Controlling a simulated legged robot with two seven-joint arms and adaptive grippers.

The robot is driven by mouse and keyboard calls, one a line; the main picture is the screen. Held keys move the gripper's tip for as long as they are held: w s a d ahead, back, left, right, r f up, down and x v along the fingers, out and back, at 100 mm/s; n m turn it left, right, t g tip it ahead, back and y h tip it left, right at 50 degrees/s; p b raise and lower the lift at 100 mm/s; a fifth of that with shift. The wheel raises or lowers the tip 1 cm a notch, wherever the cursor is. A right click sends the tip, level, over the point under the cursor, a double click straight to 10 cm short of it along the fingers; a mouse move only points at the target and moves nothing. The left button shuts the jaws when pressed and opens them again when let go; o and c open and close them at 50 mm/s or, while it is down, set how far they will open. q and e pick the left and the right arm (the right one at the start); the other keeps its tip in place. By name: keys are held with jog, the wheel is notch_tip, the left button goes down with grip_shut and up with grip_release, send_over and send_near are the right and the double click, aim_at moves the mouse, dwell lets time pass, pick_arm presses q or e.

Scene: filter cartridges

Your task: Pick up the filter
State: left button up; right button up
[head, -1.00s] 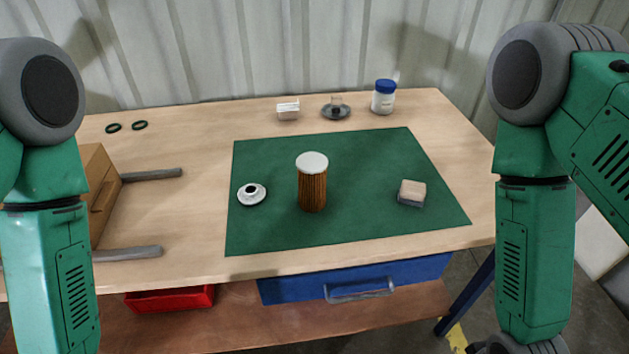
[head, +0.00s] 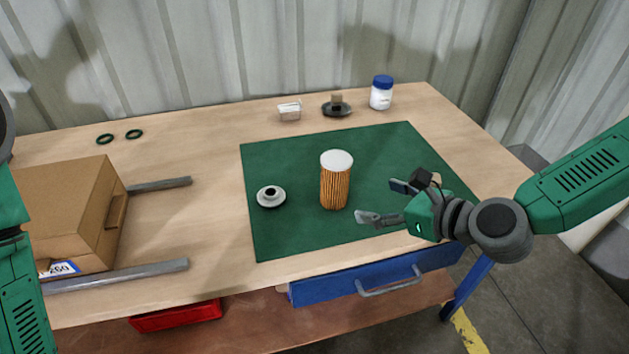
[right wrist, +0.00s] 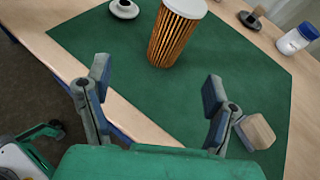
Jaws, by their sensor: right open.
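The filter (head: 335,184) is a pleated orange-brown cylinder with a white top cap, standing upright on the green mat (head: 300,235). It also shows in the right wrist view (right wrist: 172,38), ahead of the fingers and apart from them. My right gripper (head: 382,202) is open and empty, just right of the filter, with its fingers pointing toward it. Both fingers show spread in the right wrist view (right wrist: 157,88). My left arm shows at the left edge of the head view, but its gripper is out of view.
A white round cap (head: 270,197) lies left of the filter. A wood-and-grey block (right wrist: 256,132) sits near the right finger. A cardboard box (head: 70,205) and grey rails (head: 160,187) are at left. A white jar with blue lid (head: 381,93) stands at the back.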

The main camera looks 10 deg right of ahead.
aim_at(341, 182)
jog(key=shift+m+t, duration=0.3)
jog(key=shift+m, duration=0.3)
jog(key=x, duration=0.5)
jog(key=r+x, duration=0.1)
jog(key=x, duration=0.2)
jog(key=shift+w, duration=0.45)
jog(key=shift+w+a+f, duration=0.1)
jog(key=shift+w+a, duration=0.25)
jog(key=shift+w, duration=0.05)
jog(key=w, duration=0.1)
jog(key=w+f, duration=0.2)
jog(key=w, duration=0.1)
jog(key=shift+w+a+f, duration=0.1)
jog(key=shift+a, duration=0.5)
jog(key=c, duration=1.3)
